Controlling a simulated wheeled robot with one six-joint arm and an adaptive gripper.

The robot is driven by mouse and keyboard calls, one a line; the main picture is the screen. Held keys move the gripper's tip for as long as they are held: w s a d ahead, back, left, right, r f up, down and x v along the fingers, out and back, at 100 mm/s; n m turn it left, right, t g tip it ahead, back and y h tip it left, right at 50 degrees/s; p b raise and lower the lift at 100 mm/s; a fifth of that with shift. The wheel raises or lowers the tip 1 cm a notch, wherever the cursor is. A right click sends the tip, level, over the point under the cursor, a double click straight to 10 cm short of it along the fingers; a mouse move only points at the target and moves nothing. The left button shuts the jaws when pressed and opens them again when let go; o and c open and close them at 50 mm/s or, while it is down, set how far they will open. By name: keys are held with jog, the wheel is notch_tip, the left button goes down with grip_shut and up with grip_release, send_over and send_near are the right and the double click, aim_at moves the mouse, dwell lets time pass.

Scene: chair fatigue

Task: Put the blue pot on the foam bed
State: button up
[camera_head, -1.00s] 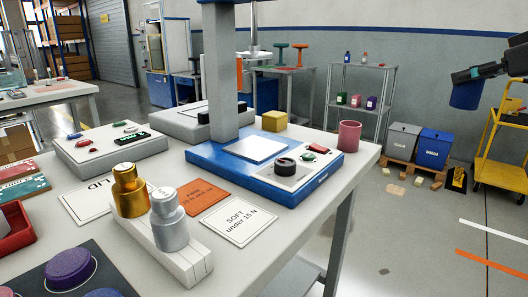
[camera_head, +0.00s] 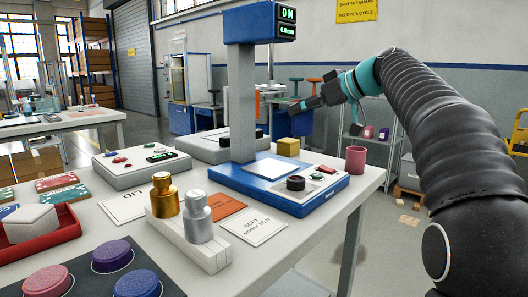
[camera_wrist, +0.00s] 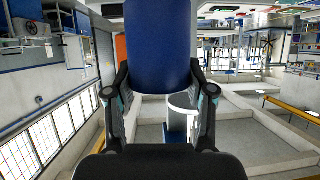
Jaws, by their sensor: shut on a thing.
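The blue pot (camera_wrist: 158,42) is between the fingers of my gripper (camera_wrist: 158,74) in the wrist view, with a finger at each side. My gripper is shut on it. In the head view my gripper (camera_head: 306,104) is held in the air behind and above the right part of the table, with the blue pot (camera_head: 301,124) below it, small and partly dark. No surface touches the pot from below. I cannot tell for sure which thing is the foam bed; a pale hexagonal block (camera_head: 31,224) lies in a red tray (camera_head: 68,227) at the left.
A blue-based press (camera_head: 228,180) with a tall grey column stands mid-table. Gold (camera_head: 165,197) and silver (camera_head: 198,222) weights stand on a white block in front. A pink cup (camera_head: 355,160) is near the right edge. Pink, purple and blue discs lie on a dark mat (camera_head: 95,280).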

jog(key=shift+s+a+f+b, duration=0.1)
jog(key=shift+a+f+b, duration=0.15)
jog(key=shift+a+f, duration=1.85)
jog(key=shift+a+f+b, duration=0.25)
jog(key=shift+a+f, duration=1.65)
jog(key=shift+f, duration=0.35)
jog(key=shift+f, duration=0.15)
jog(key=o, duration=1.2)
jog(key=shift+c, duration=0.2)
jog(key=shift+r, duration=0.25)
jog(key=v, duration=1.2)
jog(key=shift+b, duration=0.4)
jog(key=shift+f, duration=0.1)
